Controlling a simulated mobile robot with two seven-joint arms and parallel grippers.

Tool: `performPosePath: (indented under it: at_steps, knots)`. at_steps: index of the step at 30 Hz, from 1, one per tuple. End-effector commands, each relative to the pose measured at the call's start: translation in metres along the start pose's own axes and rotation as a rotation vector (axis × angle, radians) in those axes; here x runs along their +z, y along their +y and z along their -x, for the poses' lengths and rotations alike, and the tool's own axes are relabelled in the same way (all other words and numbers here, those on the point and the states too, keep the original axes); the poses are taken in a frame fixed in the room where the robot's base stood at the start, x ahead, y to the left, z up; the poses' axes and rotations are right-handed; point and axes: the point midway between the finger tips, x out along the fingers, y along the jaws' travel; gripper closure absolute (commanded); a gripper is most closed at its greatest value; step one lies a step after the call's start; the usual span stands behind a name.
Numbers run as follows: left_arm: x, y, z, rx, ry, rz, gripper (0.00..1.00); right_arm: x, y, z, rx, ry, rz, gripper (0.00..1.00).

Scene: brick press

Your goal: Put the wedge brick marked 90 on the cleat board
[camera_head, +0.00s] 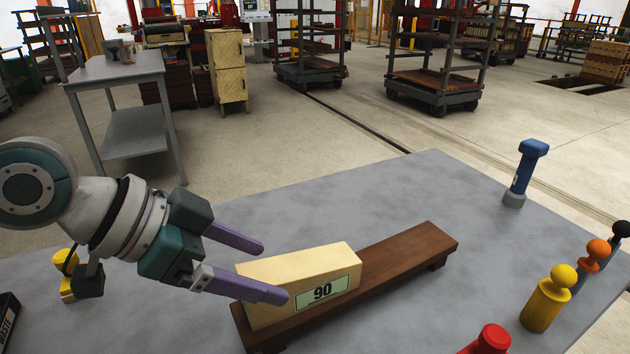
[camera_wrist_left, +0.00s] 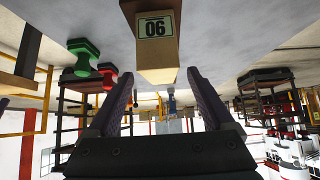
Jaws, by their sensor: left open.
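The pale wedge brick marked 90 (camera_head: 305,264) lies on the left part of the dark brown cleat board (camera_head: 405,250), its label facing the front right. In the left wrist view the brick (camera_wrist_left: 156,50) shows upside down, one end between and just beyond my fingertips. My left gripper (camera_head: 274,272) is open at the brick's left end, with one purple finger on the far side and one on the near side. I see no clear contact. In the wrist view the open fingers (camera_wrist_left: 159,76) have a gap on both sides of the brick. My right gripper is not in view.
A blue-handled tool (camera_head: 524,170) stands at the table's back right. Yellow (camera_head: 546,300), orange (camera_head: 597,252), black and red knobbed pieces stand along the right and front. A yellow piece (camera_head: 66,268) and a dark waste bin (camera_head: 8,318) are at left. The board's right half is bare.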

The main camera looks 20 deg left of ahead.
Motion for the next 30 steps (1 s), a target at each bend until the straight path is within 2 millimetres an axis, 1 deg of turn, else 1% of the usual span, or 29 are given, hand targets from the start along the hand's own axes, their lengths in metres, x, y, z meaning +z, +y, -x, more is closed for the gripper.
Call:
performPosePath:
  at_steps: [1,3,6,9,12,18,30]
  knots:
    - [0.000,-0.001,0.016,-0.002,-0.006,-0.003,0.14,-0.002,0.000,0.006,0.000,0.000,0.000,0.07]
    - [0.000,0.001,0.034,0.002,-0.008,-0.005,0.14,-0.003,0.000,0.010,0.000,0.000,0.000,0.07]
    - [0.000,0.000,0.054,0.001,-0.007,-0.003,0.14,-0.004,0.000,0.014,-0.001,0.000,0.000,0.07]
    - [0.001,0.000,0.068,0.000,-0.006,0.002,0.14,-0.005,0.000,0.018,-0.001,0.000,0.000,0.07]
    - [0.001,0.000,0.078,0.000,-0.004,0.002,0.14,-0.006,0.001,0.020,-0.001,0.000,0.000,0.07]
    - [0.000,0.000,0.085,0.001,-0.001,0.000,0.14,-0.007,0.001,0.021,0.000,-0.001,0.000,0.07]
    - [0.000,0.000,0.085,0.001,0.000,0.001,0.14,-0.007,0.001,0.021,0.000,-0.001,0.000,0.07]
